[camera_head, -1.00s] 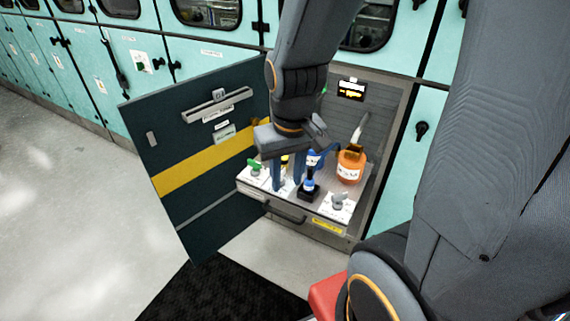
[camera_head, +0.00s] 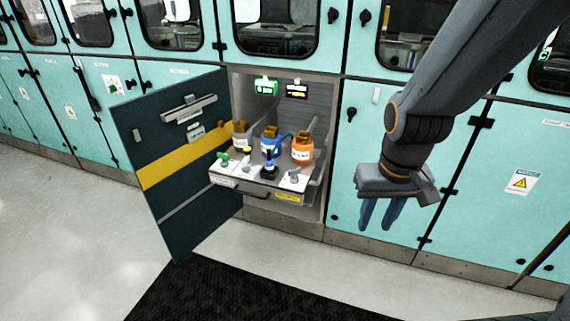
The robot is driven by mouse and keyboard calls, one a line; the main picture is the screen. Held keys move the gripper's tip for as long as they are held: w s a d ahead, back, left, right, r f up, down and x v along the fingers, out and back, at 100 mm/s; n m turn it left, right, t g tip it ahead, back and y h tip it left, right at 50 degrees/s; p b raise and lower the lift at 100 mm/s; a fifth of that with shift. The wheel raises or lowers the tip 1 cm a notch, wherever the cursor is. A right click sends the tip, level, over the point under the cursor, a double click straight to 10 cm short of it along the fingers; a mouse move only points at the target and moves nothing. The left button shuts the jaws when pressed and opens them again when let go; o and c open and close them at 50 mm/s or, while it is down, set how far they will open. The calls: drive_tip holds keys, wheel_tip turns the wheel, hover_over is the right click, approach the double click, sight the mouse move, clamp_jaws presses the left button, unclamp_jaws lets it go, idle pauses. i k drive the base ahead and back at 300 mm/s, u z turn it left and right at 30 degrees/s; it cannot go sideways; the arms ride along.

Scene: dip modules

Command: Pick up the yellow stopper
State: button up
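The yellow stopper (camera_head: 247,150) is a very small yellow top on a dark piece, on the left part of the pull-out tray (camera_head: 262,187) in the open compartment. It stands between the green-handled fitting (camera_head: 223,157) and the blue-topped piece (camera_head: 269,165). My gripper (camera_head: 378,226) hangs well to the right of the tray, in front of the closed teal doors. Its two fingers point down with a gap between them and nothing shows in the gap. The stopper is in plain view, but too small for fine detail.
Grey (camera_head: 241,135), blue (camera_head: 270,145) and orange (camera_head: 302,150) containers stand at the tray's back. A grey fitting (camera_head: 293,175) is at front right. The dark compartment door (camera_head: 180,205) stands open at left. Floor in front is clear, with a black mat (camera_head: 240,295).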

sight(247, 151)
drive_tip(key=u, duration=0.6)
drive_tip(key=i, duration=0.3)
drive_tip(key=u, duration=0.95)
drive_tip(key=i, duration=1.25)
drive_tip(key=z, duration=0.85)
drive_tip(key=i, duration=0.7)
drive_tip(key=z, duration=0.75)
